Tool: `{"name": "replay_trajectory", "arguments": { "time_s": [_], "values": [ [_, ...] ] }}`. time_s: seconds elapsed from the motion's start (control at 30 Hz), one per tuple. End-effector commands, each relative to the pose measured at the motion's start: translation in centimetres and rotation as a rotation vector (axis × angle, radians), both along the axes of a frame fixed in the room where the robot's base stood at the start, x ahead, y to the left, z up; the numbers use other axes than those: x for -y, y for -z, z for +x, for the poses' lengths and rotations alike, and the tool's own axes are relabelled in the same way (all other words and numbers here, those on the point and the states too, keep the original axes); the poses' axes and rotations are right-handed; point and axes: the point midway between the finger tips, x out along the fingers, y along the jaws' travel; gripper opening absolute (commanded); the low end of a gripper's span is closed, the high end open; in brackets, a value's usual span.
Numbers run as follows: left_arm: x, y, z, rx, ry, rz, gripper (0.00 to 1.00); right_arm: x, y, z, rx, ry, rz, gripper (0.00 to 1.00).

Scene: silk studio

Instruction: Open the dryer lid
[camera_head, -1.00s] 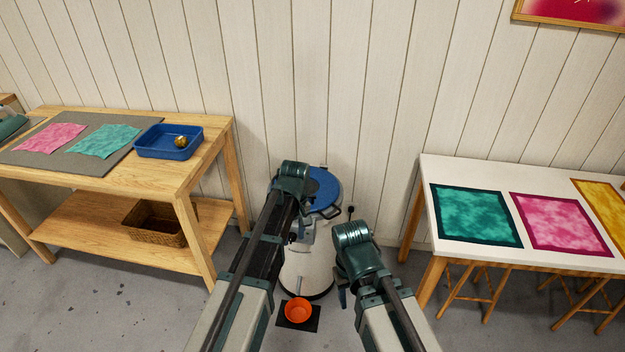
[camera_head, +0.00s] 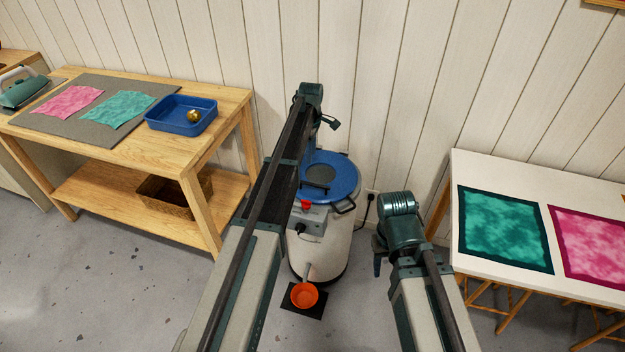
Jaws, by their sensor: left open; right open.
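The dryer (camera_head: 330,245) is a white upright drum on the floor against the wall. My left arm hides the lid's left part. My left gripper (camera_head: 331,123) is beyond and above the lid, near the wall, small in view, open and apart from the lid. My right gripper (camera_head: 377,266) points down to the right of the drum, open and empty, mostly hidden by its own wrist.
A wooden table (camera_head: 190,150) with a blue tray (camera_head: 160,124) stands left. A white-topped table (camera_head: 480,165) with coloured cloths stands right. A black cord (camera_head: 367,208) hangs by the wall.

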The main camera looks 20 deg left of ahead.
Motion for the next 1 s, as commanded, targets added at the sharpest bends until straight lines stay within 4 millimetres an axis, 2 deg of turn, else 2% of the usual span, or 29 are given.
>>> {"name": "replay_trajectory", "arguments": {
  "time_s": [1.0],
  "values": [
    [0.0,12.8,0.0,0.0,0.002,0.0,0.48,0.0,12.8,0.0,0.0,-0.001,0.0,0.5]
  ]
}}
